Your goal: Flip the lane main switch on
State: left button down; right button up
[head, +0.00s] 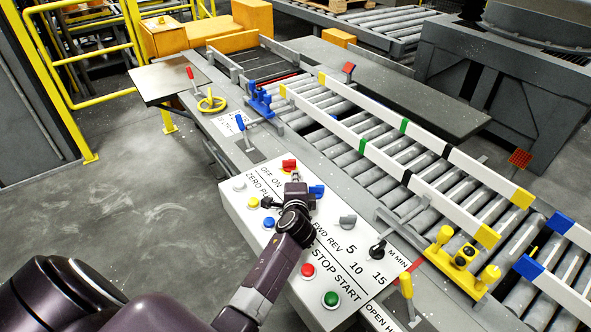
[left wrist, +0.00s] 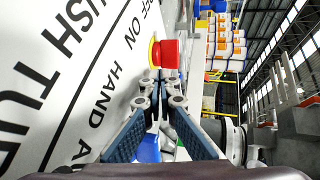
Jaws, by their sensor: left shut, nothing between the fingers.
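The main switch is a red knob (head: 289,165) with some yellow at its base, on the white control panel (head: 238,204) beside the OFF ON lettering. In the left wrist view the red knob (left wrist: 168,54) sits on its yellow base just beyond my fingertips. Which way it is turned I cannot tell. My left gripper (head: 295,178) is shut and empty, its tips at or very near the knob; contact is unclear. In the left wrist view the fingers (left wrist: 157,78) meet just short of the knob. My right gripper is not in view.
A blue knob (head: 317,191) is close beside my left gripper. A red button (head: 308,270), a green button (head: 331,298) and a grey knob (head: 347,221) are on the same panel. The roller conveyor (head: 375,150) with white rails runs behind it. Open floor is at left.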

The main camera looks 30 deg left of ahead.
aim_at(301, 173)
pick_arm(q)
jog(key=shift+w+a, duration=0.45)
jog(key=shift+w, duration=0.3)
jog(key=shift+w+a, duration=0.45)
jog(key=shift+w, duration=0.25)
jog(key=shift+w+d+r, duration=0.15)
jog(key=shift+w+d, duration=0.05)
jog(key=shift+w, duration=0.2)
dwell(0.4)
jog(key=shift+w, duration=0.35)
jog(key=shift+w+d+b, duration=0.1)
jog(key=shift+w+b, duration=0.3)
jog(key=shift+w, duration=0.35)
jog(key=shift+s, duration=0.1)
dwell(1.1)
